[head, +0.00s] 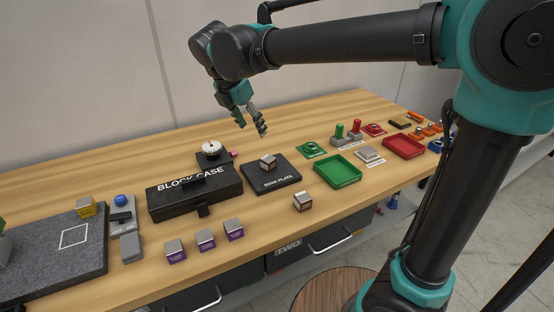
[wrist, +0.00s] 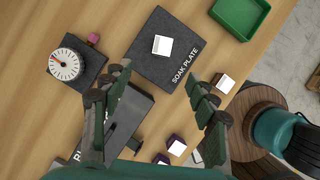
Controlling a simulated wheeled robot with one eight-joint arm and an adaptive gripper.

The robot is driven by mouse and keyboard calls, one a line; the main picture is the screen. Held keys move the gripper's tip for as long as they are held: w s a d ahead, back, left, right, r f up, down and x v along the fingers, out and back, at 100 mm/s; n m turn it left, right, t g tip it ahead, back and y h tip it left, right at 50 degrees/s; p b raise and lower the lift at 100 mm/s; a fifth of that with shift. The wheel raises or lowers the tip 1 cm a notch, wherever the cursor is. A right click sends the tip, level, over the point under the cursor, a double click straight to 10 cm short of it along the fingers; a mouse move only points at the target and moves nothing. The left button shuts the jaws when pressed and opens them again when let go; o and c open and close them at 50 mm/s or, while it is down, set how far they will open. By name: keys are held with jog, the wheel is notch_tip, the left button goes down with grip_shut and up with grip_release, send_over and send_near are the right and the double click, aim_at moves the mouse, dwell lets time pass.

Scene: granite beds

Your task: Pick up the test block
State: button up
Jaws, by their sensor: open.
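My gripper (head: 251,124) is open and empty, held in the air above the back of the bench. In the wrist view its fingers (wrist: 159,76) are spread, with the soak plate beyond them. A silver-topped block with brown sides (head: 268,161) sits on the black soak plate (head: 285,181); it also shows in the wrist view (wrist: 162,46). A similar brown-sided block (head: 303,202) stands on the wood near the front edge. Several other blocks are in view, and I cannot tell which is the test block.
Three purple-sided blocks (head: 205,240) stand before the black block case (head: 190,196). A yellow-sided block (head: 85,207) sits on the granite slab (head: 40,262). A dial gauge (head: 211,149) stands behind the case. Green (head: 338,171) and red (head: 403,147) trays lie right.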

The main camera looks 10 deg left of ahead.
send_over(268, 158)
jog(key=s+a, duration=0.2)
jog(key=f, duration=1)
jog(key=shift+w+d, duration=0.15)
jog(key=shift+d, duration=0.05)
jog(key=shift+d+x, duration=0.1)
jog(key=shift+x, duration=1.4)
jog(key=shift+d+x, duration=0.15)
jog(key=shift+x, duration=1.35)
grip_shut()
